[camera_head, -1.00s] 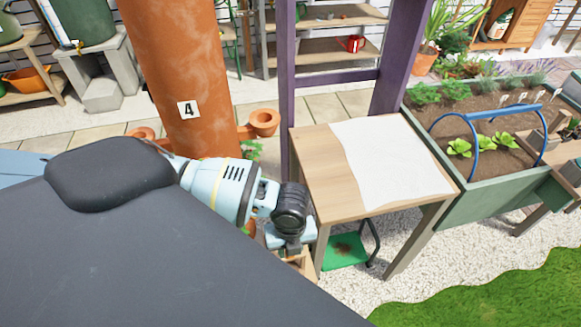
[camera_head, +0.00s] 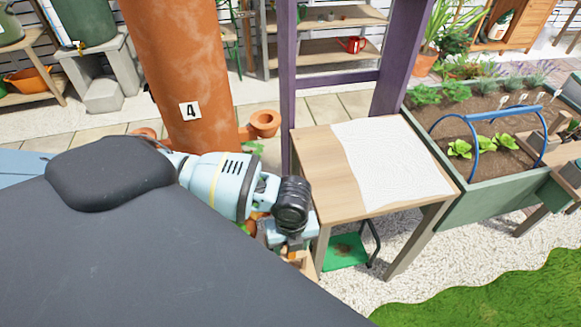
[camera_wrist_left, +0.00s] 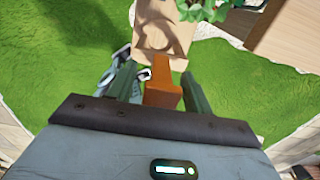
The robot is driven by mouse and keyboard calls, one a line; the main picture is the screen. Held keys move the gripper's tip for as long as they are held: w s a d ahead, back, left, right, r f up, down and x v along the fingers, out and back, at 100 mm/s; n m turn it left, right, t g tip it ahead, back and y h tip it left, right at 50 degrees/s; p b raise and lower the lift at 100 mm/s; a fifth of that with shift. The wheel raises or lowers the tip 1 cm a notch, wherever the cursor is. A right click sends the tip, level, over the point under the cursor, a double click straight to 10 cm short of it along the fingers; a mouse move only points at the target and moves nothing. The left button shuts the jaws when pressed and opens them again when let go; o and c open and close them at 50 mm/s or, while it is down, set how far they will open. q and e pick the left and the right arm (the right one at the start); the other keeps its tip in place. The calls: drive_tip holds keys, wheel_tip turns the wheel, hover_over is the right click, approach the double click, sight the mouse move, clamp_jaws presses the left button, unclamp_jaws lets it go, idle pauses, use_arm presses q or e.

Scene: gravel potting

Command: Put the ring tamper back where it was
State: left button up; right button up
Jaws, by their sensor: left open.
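My left gripper (camera_head: 292,242) is low beside the left edge of the wooden table in the head view, its fingers mostly hidden by the wrist. In the left wrist view its two dark green fingers (camera_wrist_left: 159,73) are apart. An orange-brown block (camera_wrist_left: 163,92), possibly the ring tamper's handle, stands between them; I cannot tell whether either finger touches it. Beyond it is a pale wooden surface (camera_wrist_left: 176,47) with a ring-shaped shadow or outline. I cannot clearly make out the tamper's ring. My right gripper is not in view.
The wooden table (camera_head: 325,170) with a white sheet (camera_head: 390,165) is right of the gripper. A purple post (camera_head: 288,80) and a terracotta column marked 4 (camera_head: 180,60) stand behind. A green planter (camera_head: 490,195) is farther right. Leaves (camera_wrist_left: 205,10) hang near the wooden surface.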

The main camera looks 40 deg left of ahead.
use_arm(q)
wheel_tip(320, 180, up, 10)
drive_tip(key=shift+p, duration=0.5)
drive_tip(key=s+d+f+n+t+h, duration=0.2)
drive_tip(key=d+f+n+h, duration=0.3)
drive_tip(key=d, duration=0.3)
drive_tip(key=s+d+f+n+t+h, duration=0.1)
drive_tip(key=d+f+n+t+h, duration=0.2)
drive_tip(key=d+n, duration=0.4)
drive_tip(key=s+a+f+n+t+y, duration=0.1)
drive_tip(key=s+a+f+n+y, duration=0.2)
drive_tip(key=s+a+f+n, duration=0.2)
drive_tip(key=s+a+f+n+t+y, duration=0.2)
drive_tip(key=s+a+f+n, duration=0.3)
drive_tip(key=s, duration=0.5)
drive_tip(key=a+n+y, duration=0.1)
drive_tip(key=a+n, duration=0.1)
drive_tip(key=shift+s+a+f+t, duration=0.3)
drive_tip(key=shift+s+a, duration=0.05)
